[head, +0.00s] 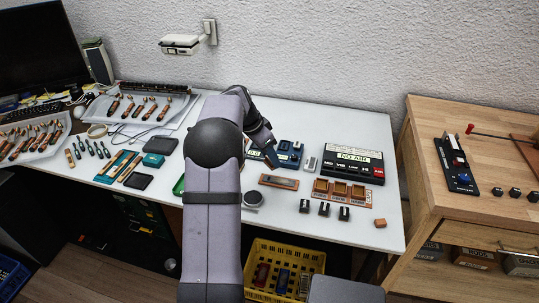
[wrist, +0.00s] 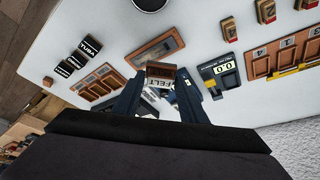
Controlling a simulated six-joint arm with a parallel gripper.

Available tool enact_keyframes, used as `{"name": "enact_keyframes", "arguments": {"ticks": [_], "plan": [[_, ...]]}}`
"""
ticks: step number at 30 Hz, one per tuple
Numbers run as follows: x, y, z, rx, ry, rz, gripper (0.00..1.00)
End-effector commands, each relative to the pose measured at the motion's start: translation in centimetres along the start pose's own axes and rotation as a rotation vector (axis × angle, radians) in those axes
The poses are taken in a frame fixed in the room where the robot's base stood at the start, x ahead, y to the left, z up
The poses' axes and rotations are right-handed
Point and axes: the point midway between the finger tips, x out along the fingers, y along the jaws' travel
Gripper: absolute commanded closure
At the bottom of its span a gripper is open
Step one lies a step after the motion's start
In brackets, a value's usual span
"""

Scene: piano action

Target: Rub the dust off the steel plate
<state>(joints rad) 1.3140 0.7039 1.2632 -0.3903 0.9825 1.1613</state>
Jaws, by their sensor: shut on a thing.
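My gripper (head: 272,157) is over the middle of the white table in the head view. In the wrist view my gripper (wrist: 158,100) is shut on a brown felt block (wrist: 160,70) with a white label that seems to read "FELT". The steel plate (head: 279,182) is a grey strip in an orange-brown wooden frame, just in front of my gripper. It also shows in the wrist view as a framed plate (wrist: 152,51), just beyond the block. The block appears apart from the plate, but its height is unclear. Dust is too small to make out.
A blue counter device (head: 289,153) stands close to my gripper. A black labelled box (head: 352,162) is behind right. An orange tray (head: 342,191) and several small black blocks (head: 324,208) lie right of the plate. A round dark disc (head: 253,198) lies to its left.

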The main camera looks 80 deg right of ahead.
Motion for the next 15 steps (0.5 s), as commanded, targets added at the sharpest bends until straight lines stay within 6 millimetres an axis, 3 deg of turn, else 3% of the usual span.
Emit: {"name": "enact_keyframes", "arguments": {"ticks": [15], "plan": [[4.8,0.0,2.0,-0.001,-0.001,0.001,0.8]]}}
